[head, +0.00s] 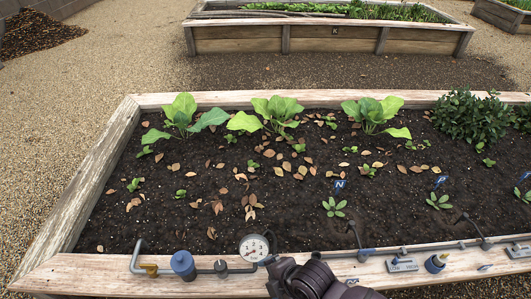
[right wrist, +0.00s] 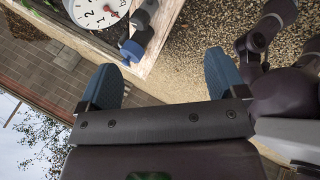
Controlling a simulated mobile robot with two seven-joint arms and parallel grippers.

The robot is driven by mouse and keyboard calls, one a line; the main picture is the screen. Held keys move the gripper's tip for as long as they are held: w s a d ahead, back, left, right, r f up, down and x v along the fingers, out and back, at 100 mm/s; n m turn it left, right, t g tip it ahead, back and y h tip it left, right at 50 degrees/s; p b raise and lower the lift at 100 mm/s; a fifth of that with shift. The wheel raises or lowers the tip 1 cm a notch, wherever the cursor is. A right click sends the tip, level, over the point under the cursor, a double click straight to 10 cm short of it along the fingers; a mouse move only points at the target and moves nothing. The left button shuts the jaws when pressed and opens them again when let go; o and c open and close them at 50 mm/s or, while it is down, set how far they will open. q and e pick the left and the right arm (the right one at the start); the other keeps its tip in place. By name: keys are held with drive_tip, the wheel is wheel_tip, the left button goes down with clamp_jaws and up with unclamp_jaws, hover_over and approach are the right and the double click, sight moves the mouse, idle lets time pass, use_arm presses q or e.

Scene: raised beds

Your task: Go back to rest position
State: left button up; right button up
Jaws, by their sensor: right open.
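My right gripper (head: 290,277) shows as a dark shape at the bottom centre of the head view, over the front board of the raised bed. Its fingertips are hard to make out there. In the right wrist view its two blue-tipped fingers (right wrist: 160,64) stand wide apart with nothing between them. A round white gauge (head: 254,248) sits just left of it, on the pipework along the front board. The gauge's dial also shows at the top left of the right wrist view (right wrist: 97,10). My left gripper is in neither view.
Leafy plants (head: 277,112) and seedlings grow in the soil. Gravel (head: 60,120) lies clear to the left. Another bed (head: 240,45) stands behind.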

use_arm(q)
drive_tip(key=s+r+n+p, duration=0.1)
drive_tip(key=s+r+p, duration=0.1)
drive_tip(key=p, duration=0.4)
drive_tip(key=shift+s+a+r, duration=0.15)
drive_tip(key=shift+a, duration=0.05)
use_arm(e)
drive_tip(key=s+d+r+m+t+h, duration=0.2)
drive_tip(key=s+d+r+m, duration=0.1)
drive_tip(key=d+m, duration=0.4)
drive_tip(key=s+d+r+m+t+h, duration=0.1)
drive_tip(key=s+d+r+m+t, duration=0.1)
drive_tip(key=s+d+r+m, duration=0.2)
drive_tip(key=s+d+r+m+t+h, duration=0.2)
drive_tip(key=s+d+m, duration=0.5)
drive_tip(key=d+m, duration=0.5)
drive_tip(key=shift+d+r+t+h, duration=0.3)
drive_tip(key=shift+d+r+t, duration=0.35)
drive_tip(key=shift+d, duration=0.5)
